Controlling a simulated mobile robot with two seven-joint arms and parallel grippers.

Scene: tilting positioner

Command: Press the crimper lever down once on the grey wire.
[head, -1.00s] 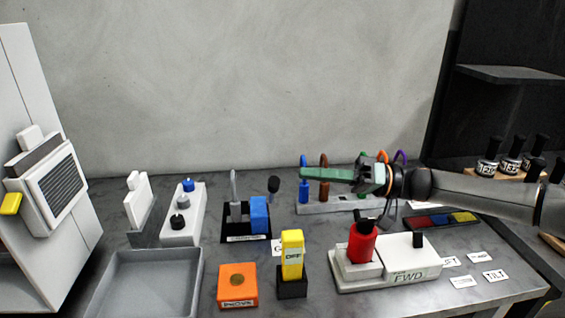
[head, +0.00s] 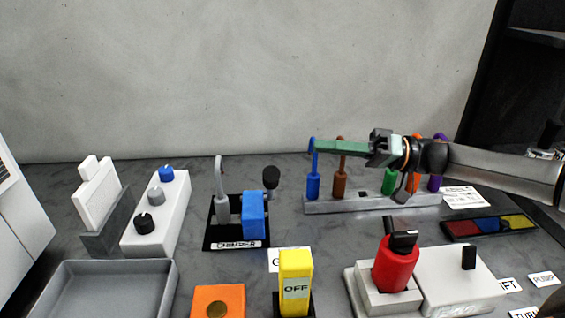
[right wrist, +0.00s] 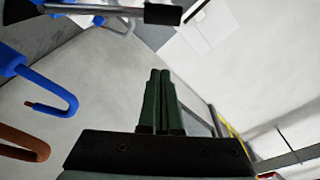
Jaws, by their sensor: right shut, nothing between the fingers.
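The crimper's black base (head: 224,238) stands left of centre in the head view, with a blue block (head: 254,215) on it. Its lever ends in a black knob (head: 271,177), raised above the block. The grey wire (head: 221,190) stands upright at the crimper's left side, its top hooked. My right gripper (head: 316,147) is shut and empty, its green fingers pointing left by the blue wire's top, right of the lever knob and apart from it. The closed fingers show in the right wrist view (right wrist: 162,95). My left gripper is not in view.
A rack (head: 330,206) holds blue (head: 313,180), brown (head: 340,178) and other coloured wires below my right arm. A white block with knobs (head: 165,220) stands left of the crimper. A yellow OFF switch (head: 295,270) and red part (head: 395,268) stand in front.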

